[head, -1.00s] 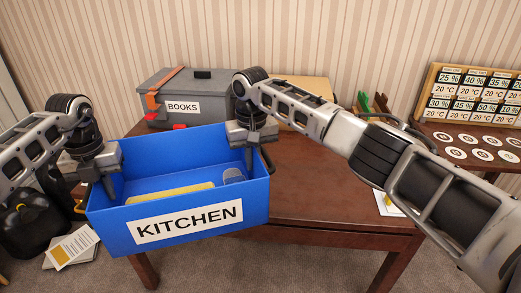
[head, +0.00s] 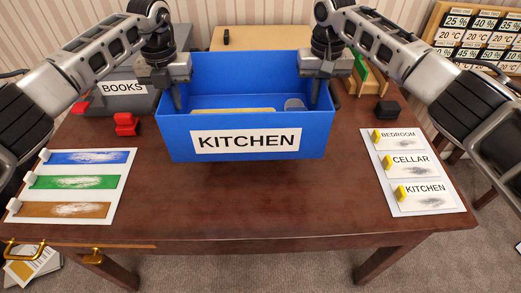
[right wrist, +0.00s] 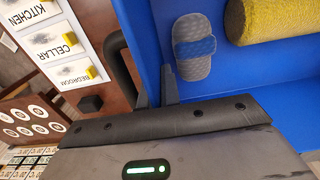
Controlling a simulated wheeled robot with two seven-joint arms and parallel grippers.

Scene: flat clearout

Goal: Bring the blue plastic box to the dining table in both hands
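The blue plastic box (head: 190,145), labelled KITCHEN, is upright over the middle of the brown wooden table (head: 270,205), towards its back. I cannot tell if its base touches the tabletop. My left gripper (head: 177,97) is shut on the box's left wall, one finger showing inside. My right gripper (head: 315,92) is shut on the right wall; the right wrist view shows its fingers (right wrist: 156,92) at the wall beside a dark handle (right wrist: 122,68). Inside lie a yellow roll (right wrist: 270,20) and a grey-blue slipper (right wrist: 193,47).
A grey BOOKS box (head: 115,103) and small red things (head: 126,124) are at back left. A board with coloured stripes (head: 75,183) lies left, a BEDROOM/CELLAR/KITCHEN label board (head: 408,207) right. A black block (head: 388,111) sits behind that. The tabletop in front of the blue box is clear.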

